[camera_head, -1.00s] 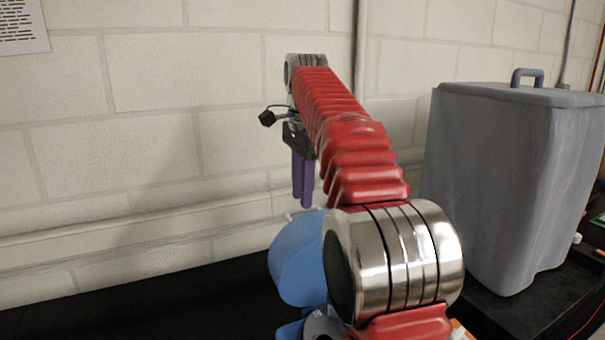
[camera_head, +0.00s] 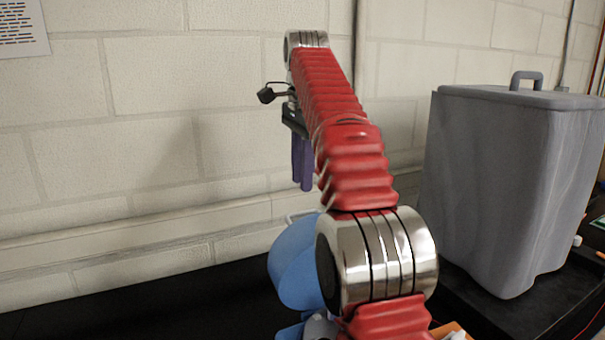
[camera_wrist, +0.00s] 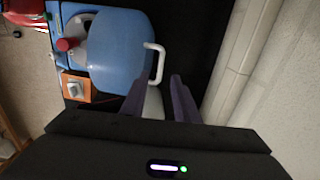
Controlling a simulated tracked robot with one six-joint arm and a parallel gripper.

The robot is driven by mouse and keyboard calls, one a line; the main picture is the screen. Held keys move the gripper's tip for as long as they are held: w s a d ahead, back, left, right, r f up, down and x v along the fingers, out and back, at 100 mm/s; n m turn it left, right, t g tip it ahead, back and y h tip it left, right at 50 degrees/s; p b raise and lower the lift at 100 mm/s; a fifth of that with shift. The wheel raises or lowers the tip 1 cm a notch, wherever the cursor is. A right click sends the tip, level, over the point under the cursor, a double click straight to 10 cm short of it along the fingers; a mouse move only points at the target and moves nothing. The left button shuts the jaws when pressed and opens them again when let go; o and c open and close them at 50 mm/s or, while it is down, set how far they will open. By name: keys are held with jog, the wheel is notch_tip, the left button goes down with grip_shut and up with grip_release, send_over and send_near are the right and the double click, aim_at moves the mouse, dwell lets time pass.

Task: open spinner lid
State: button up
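The blue spinner (camera_head: 294,268) stands on the black bench, partly hidden behind my arm in the head view. In the wrist view, its smooth blue lid (camera_wrist: 122,52) has a white loop handle (camera_wrist: 155,62) on its right edge. My gripper (camera_head: 302,189) has purple fingers pointing down and hangs above the spinner's handle side. In the wrist view, the fingers of my gripper (camera_wrist: 158,83) are apart with nothing held. The handle shows just beyond the gap between them, apparently not touched.
A tall grey lidded bin (camera_head: 495,185) stands on the right. A pale block wall (camera_head: 130,120) with a pipe lies close behind. The black bench (camera_head: 130,305) is clear on the left. An orange box (camera_wrist: 76,88) with a white top sits beside the spinner.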

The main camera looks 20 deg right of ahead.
jog(key=shift+s+r, duration=0.1)
jog(key=shift+r, duration=0.15)
jog(key=shift+c, duration=1.4)
jog(key=shift+s+a+r, duration=0.25)
jog(key=shift+s+r, duration=0.2)
jog(key=shift+r, duration=0.05)
jog(key=c, duration=0.3)
jog(key=shift+r+n+t, duration=0.1)
jog(key=shift+n+t, duration=0.2)
jog(key=shift+n, duration=0.3)
grip_shut()
jog(key=shift+w+a+n+t, duration=0.1)
jog(key=shift+w+n+t, duration=0.45)
jog(key=shift+n, duration=2.2)
jog(key=shift+w+a+n+t, duration=0.2)
jog(key=shift+w+n, duration=0.6)
jog(key=shift+n, duration=2)
jog(key=shift+w+d+n+t, duration=0.1)
jog(key=shift+w+n+t, duration=0.45)
jog(key=shift+n, duration=2.2)
jog(key=shift+w+a, duration=0.1)
